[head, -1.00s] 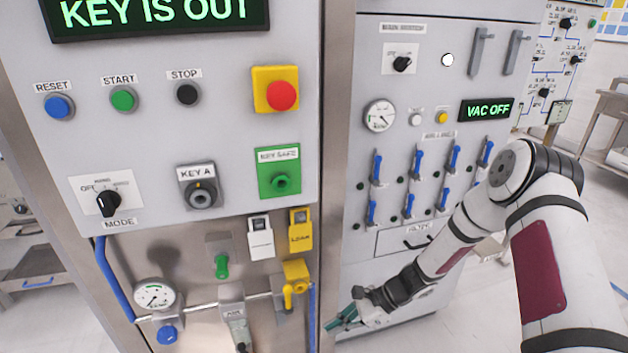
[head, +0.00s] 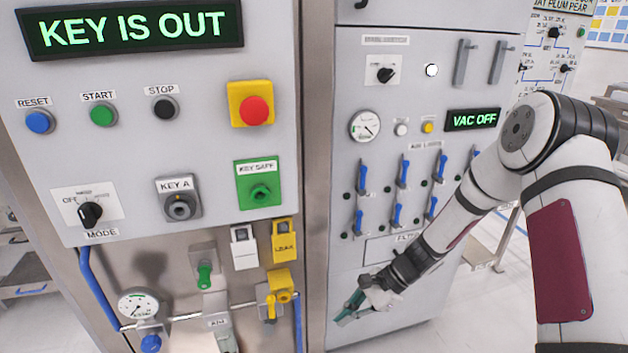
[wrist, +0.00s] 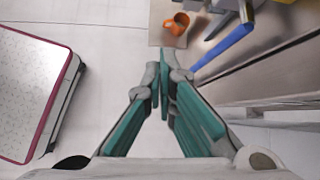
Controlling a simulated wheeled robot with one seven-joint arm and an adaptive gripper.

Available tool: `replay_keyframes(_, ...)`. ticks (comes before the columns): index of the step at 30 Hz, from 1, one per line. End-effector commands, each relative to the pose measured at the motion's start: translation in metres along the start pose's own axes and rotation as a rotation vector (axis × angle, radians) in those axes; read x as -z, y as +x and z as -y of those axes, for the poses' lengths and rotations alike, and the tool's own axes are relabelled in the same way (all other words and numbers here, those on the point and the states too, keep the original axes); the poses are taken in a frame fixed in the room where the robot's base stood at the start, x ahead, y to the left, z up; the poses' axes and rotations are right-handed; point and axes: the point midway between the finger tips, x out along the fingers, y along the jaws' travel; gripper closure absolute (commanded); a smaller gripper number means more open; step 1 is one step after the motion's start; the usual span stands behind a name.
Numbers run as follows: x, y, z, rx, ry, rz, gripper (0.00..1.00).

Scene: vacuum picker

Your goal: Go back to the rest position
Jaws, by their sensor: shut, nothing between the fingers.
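My gripper (head: 352,306) is low in the head view, in front of the lower part of the right-hand grey cabinet (head: 352,258). It points left, with its teal fingers together and empty. In the wrist view the fingers (wrist: 165,72) meet at their tips with nothing between them. My arm comes in from the right side of the head view and bends down to the gripper.
The left control panel (head: 140,140) bears a "KEY IS OUT" display (head: 130,28), a red stop button (head: 256,110) and a green key safe (head: 260,183). Yellow and blue valves and a gauge (head: 138,304) sit below.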

Motion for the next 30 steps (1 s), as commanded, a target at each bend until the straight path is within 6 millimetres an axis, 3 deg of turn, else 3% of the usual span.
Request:
replay_keyframes(7,-0.055,-0.073,-0.008,-0.048,-0.243,-0.118,1.0)
replay_keyframes(14,-0.112,-0.143,-0.034,-0.112,-0.485,-0.25,1.0)
replay_keyframes(23,-0.182,-0.223,-0.084,-0.195,-0.765,-0.429,1.0)
replay_keyframes(30,-0.228,-0.275,-0.137,-0.26,-0.96,-0.575,1.0)
